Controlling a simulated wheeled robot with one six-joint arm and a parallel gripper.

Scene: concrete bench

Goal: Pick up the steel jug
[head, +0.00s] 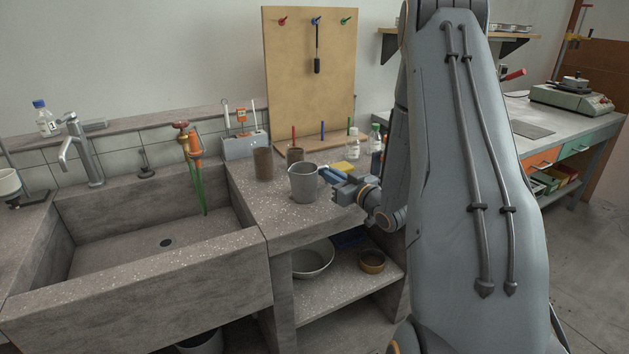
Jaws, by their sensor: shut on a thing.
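The steel jug (303,184) is a grey, open-topped vessel standing upright at the front of the concrete bench top, right of the sink. My gripper (325,176) reaches in from the right at the height of the jug's upper side. It is shut on the jug at its right side. The jug's base looks on or very close to the bench; I cannot tell whether there is a gap. The right side of the jug and the exact contact are partly hidden by the fingers.
Two brown cylinders (263,164) stand behind the jug. Clear bottles (353,144) and a yellow item (344,167) are behind my gripper. The deep sink (130,235) with a tap (77,150) lies left. A pegboard (308,80) stands behind. A shelf below holds bowls (313,258).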

